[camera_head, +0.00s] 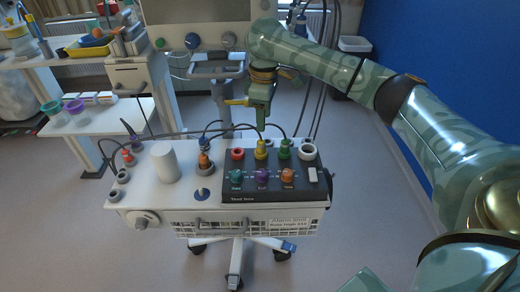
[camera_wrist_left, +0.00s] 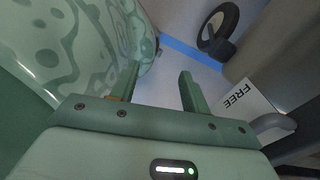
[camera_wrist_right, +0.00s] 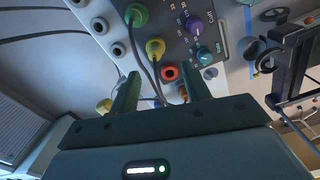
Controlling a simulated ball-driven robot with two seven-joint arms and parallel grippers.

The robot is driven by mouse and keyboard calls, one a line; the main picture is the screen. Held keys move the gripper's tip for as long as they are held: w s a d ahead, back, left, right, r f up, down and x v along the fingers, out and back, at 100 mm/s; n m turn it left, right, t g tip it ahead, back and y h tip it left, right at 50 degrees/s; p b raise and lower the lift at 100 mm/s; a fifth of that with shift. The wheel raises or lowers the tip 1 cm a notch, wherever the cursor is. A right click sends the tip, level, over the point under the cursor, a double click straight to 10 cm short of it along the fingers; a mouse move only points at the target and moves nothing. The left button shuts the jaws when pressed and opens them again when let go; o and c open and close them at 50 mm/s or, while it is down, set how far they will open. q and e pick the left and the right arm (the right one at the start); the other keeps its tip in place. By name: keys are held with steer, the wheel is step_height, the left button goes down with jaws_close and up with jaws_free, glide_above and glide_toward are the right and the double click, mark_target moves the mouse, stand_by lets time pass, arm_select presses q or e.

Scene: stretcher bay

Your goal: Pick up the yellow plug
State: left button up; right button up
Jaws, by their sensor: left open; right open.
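The yellow plug (camera_head: 261,150) stands upright in the back row of the dark test box (camera_head: 235,190), between a red socket (camera_head: 238,154) and a green plug (camera_head: 285,148). A dark cable leaves it. In the right wrist view the yellow plug (camera_wrist_right: 155,47) shows beyond the fingertips, slightly left of the middle of the gap. My right gripper (camera_head: 261,122) is open and empty, pointing down above and behind the plug, apart from it; its fingers (camera_wrist_right: 158,92) also show in the right wrist view. My left gripper (camera_wrist_left: 160,82) is open and empty, seen only in its wrist view.
The white cart top (camera_head: 140,190) bears a white cylinder (camera_head: 164,161) and an orange plug (camera_head: 204,160) left of the box. Cables arch behind the plugs. A side table (camera_head: 85,122) with cups stands at left; a blue wall (camera_head: 440,70) is at right.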

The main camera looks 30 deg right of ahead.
steer(key=b, duration=0.2)
glide_above(261, 141)
steer(key=f, duration=0.5)
steer(key=shift+s+a+f, duration=0.1)
steer(key=shift+s+a, duration=0.1)
steer(key=shift+a, duration=0.1)
steer(key=shift+f, duration=0.45)
steer(key=shift+s+d+f, duration=0.1)
steer(key=shift+f, duration=0.05)
steer(key=f+b, duration=0.2)
steer(key=f, duration=0.1)
steer(key=f+b, duration=0.2)
steer(key=shift+w+d, duration=0.2)
steer(key=shift+w, duration=0.2)
steer(key=shift+r, duration=0.15)
steer(key=shift+s, duration=0.1)
steer(key=shift+c, duration=0.9)
arm_select(q)
step_height(261, 141, down, 7)
steer(key=s, duration=0.1)
steer(key=shift+r+g, duration=0.15)
steer(key=shift+g, duration=0.15)
arm_select(e)
steer(key=c, duration=0.7)
